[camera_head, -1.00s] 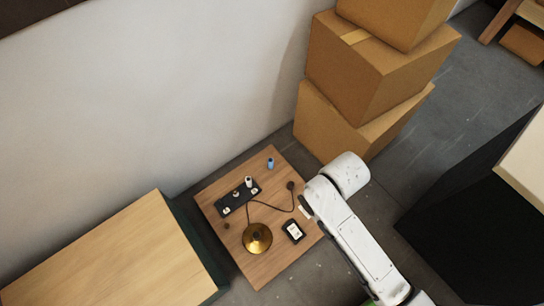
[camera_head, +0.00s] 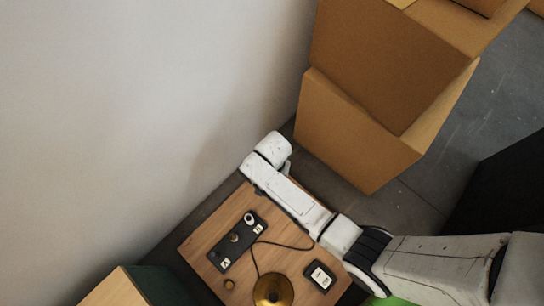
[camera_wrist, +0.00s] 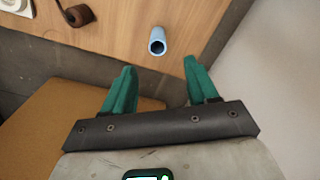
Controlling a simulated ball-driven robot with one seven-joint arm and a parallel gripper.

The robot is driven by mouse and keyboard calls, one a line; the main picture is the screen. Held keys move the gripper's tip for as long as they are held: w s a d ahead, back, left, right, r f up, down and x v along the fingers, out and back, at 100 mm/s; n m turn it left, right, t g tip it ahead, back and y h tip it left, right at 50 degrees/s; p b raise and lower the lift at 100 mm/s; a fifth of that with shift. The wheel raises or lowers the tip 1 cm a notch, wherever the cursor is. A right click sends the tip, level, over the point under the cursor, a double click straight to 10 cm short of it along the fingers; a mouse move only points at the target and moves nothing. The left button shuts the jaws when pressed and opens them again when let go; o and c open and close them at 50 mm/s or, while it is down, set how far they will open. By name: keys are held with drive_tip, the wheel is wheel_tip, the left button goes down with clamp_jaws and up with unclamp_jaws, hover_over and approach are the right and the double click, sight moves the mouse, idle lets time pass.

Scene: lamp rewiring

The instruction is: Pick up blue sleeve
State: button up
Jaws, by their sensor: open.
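The blue sleeve (camera_wrist: 157,40) is a short light-blue hollow tube on the wooden table top, seen in the wrist view just beyond my fingertips. Its open dark end faces the camera. My gripper (camera_wrist: 160,74) is open, with two green fingers apart and nothing between them. The sleeve lies ahead of the gap between the fingers, apart from both. In the head view my white arm reaches over the table's far right corner and hides the sleeve.
The wooden table (camera_head: 215,232) also holds a black block with fittings (camera_head: 235,240), a brass lamp base (camera_head: 272,291) with a cord and a small black meter (camera_head: 320,276). Cardboard boxes (camera_head: 360,130) stand close to the right. The white wall (camera_head: 130,110) is close behind.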

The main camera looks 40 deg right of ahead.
drive_tip(key=f+b, duration=0.2)
drive_tip(key=f, duration=0.1)
drive_tip(key=f+b, duration=0.2)
drive_tip(key=f, duration=0.2)
drive_tip(key=f+b, duration=0.3)
drive_tip(key=f, duration=0.1)
drive_tip(key=shift+s+d, duration=0.1)
drive_tip(key=shift+d, duration=0.15)
drive_tip(key=shift+r, duration=0.1)
clamp_jaws()
drive_tip(key=shift+r, duration=0.1)
